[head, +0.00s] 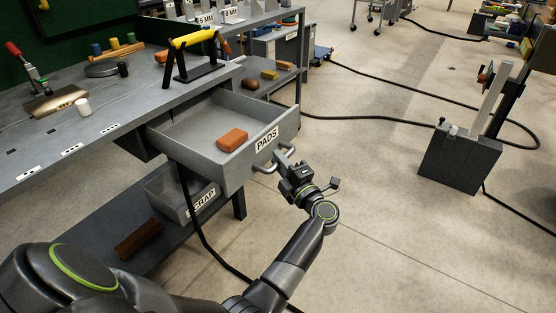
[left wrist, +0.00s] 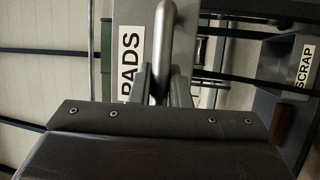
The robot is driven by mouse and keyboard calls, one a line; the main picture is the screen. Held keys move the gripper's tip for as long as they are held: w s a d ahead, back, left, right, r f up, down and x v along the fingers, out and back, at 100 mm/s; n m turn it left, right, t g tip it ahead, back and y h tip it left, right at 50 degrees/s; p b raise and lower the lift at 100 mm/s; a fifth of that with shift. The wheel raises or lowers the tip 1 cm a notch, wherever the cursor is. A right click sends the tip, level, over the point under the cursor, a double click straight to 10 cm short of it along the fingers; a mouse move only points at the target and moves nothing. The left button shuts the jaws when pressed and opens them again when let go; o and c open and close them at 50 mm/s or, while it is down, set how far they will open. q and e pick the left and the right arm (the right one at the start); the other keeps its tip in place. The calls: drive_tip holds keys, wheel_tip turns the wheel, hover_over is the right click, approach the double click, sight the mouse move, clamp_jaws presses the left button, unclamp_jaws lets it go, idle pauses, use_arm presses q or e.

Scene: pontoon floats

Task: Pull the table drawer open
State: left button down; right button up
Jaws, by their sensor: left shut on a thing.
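The table drawer (head: 215,161) is a grey box labelled PADS, and it stands well out from under the grey workbench top (head: 110,114). An orange-brown block (head: 232,139) lies inside it. A metal bar handle (head: 268,163) is on its front. My left gripper (head: 283,165) is at the handle, shut on it. In the left wrist view the handle (left wrist: 161,45) runs between the two fingers (left wrist: 160,84), beside the PADS label (left wrist: 131,50). My right gripper is in neither view.
A lower grey bin labelled SCRAP (head: 186,201) sits under the drawer. A yellow tool on a black stand (head: 192,57) is on the bench above. A dark block with upright posts (head: 459,160) stands on the floor at right.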

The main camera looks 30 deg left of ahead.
use_arm(q)
drive_tip(key=shift+d, duration=0.15)
drive_tip(key=c, duration=1.4)
unclamp_jaws()
drive_tip(key=shift+o, duration=0.2)
drive_tip(key=shift+f, duration=0.1)
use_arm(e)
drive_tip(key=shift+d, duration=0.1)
